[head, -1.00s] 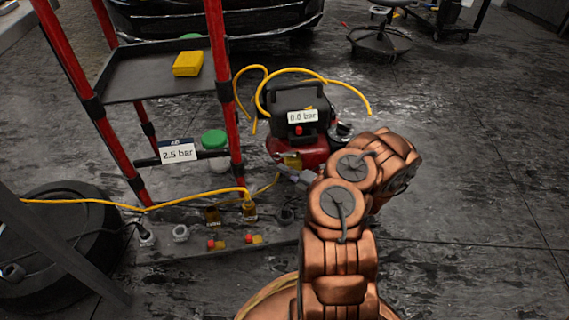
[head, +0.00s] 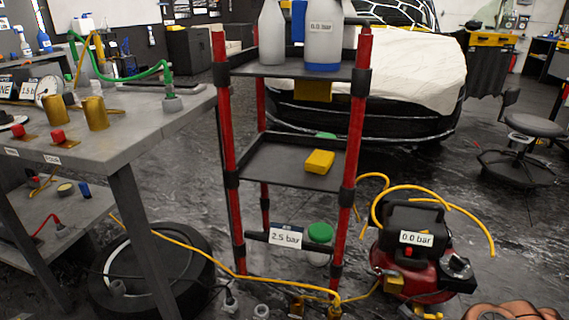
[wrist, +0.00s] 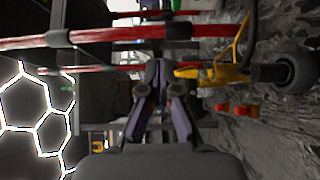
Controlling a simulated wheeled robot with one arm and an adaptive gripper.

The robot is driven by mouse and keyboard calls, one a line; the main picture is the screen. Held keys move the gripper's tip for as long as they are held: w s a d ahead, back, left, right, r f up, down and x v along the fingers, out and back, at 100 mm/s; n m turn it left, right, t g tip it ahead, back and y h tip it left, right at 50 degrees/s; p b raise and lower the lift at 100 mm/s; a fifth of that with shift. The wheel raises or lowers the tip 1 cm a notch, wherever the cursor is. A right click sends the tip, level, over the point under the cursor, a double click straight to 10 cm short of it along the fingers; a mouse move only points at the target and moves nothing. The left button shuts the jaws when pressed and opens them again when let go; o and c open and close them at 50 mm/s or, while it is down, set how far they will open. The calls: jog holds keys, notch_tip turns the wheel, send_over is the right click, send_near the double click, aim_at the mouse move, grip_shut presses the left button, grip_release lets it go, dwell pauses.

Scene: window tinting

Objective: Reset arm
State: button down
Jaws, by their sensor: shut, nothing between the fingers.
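My gripper (wrist: 158,78) shows in the wrist view, its two fingers drawn together at the tips with nothing between them. Beyond and above it in that view run the red posts of the shelf rack (wrist: 105,36), which look sideways there. A yellow fitting (wrist: 212,74) and a dark hose end lie to the right of the fingers, apart from them. In the head view only a copper part of my arm (head: 515,312) shows at the bottom right corner. The gripper is out of the head view.
A red-posted rack (head: 230,150) stands mid-view with bottles on top. A red compressor (head: 412,250) with yellow hose sits to its right. A grey workbench (head: 140,120) and tyre (head: 150,270) are at left, a stool (head: 535,125) at right.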

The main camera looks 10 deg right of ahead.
jog(key=w+a+r+n+g+y+p, duration=0.1)
jog(key=w+a+r+n+y+p, duration=0.15)
jog(key=a+r+n, duration=0.35)
jog(key=w+a+r+n+g+y+p, duration=0.2)
jog(key=w+a+r+y, duration=0.15)
jog(key=r, duration=0.55)
jog(key=w+a+r+n+g+y+p, duration=0.1)
jog(key=w+a+r+n+y+p, duration=0.15)
jog(key=a+r+n, duration=0.35)
jog(key=s+a+r+n+g+y+p, duration=0.1)
jog(key=s+a+r+n+g+p, duration=0.3)
jog(key=a+r+n+g, duration=0.45)
jog(key=s+a+r+n+g+y+p, duration=0.2)
jog(key=s+a+r+n+g+p, duration=0.3)
jog(key=a+r, duration=0.6)
jog(key=s+a+r+n+g+h+p, duration=0.2)
jog(key=s+r+n+h+p, duration=0.2)
jog(key=s+r+n, duration=0.35)
jog(key=s+a+r+n+g+h+p, duration=0.2)
jog(key=s+a+r+n+h+p, duration=0.15)
jog(key=s+r+n+p, duration=0.35)
jog(key=s+d+r+n+t+h+p, duration=0.2)
jog(key=s+d+r+n+h+p, duration=0.6)
jog(key=r, duration=0.4)
jog(key=shift+s+d+r+n+h, duration=0.15)
jog(key=shift+s+d+n+h, duration=0.3)
jog(key=shift+s+d, duration=0.55)
